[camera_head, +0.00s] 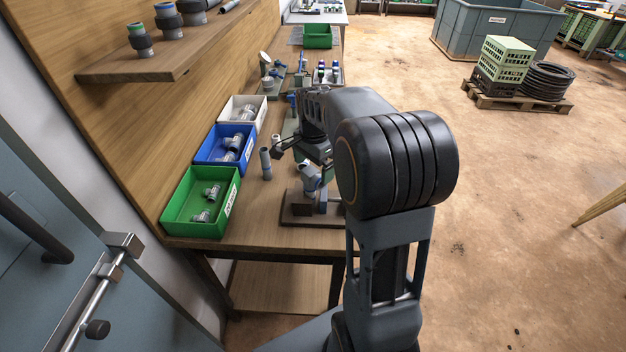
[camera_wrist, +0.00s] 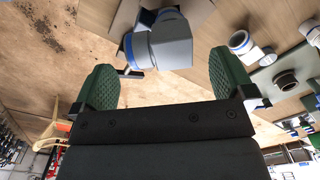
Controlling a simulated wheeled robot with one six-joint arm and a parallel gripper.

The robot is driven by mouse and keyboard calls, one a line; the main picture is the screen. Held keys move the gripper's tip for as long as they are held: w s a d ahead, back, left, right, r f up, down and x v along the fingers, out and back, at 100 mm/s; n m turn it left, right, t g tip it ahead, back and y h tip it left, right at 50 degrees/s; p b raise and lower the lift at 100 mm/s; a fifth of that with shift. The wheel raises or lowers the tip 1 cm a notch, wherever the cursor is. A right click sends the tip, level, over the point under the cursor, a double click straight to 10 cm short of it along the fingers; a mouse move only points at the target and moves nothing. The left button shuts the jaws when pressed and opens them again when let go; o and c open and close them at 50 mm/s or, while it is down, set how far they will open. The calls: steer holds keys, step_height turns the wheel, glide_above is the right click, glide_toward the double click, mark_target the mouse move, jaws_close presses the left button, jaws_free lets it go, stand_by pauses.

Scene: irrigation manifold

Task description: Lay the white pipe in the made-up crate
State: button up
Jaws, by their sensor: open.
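My gripper (camera_wrist: 164,62) is open, its two green ribbed pads far apart in the wrist view. A pale grey-white pipe piece with a blue collar (camera_wrist: 165,45) shows between and beyond the pads, touching neither. In the head view this piece (camera_head: 310,181) sits tilted on a brown stand (camera_head: 301,213) at the bench's near edge, just below my gripper (camera_head: 298,150), partly hidden by my arm. I cannot tell for sure that it is the white pipe. A green crate (camera_head: 318,37) stands at the bench's far end; I cannot tell whether it is the made-up crate.
White (camera_head: 233,112), blue (camera_head: 206,165) and green (camera_head: 178,215) bins with fittings line the wall side. A grey upright pipe (camera_head: 265,163) stands between them and my gripper. More fittings (camera_head: 325,74) stand further back. A wooden shelf (camera_head: 160,66) overhangs at left.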

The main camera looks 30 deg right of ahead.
mark_target(313, 181)
steer(key=shift+f, duration=3.1)
steer(key=shift+c, duration=0.2)
steer(key=c, duration=1)
steer(key=shift+r, duration=0.15)
steer(key=shift+r+p, duration=3.25)
steer(key=shift+r, duration=0.7)
steer(key=shift+r, duration=0.1)
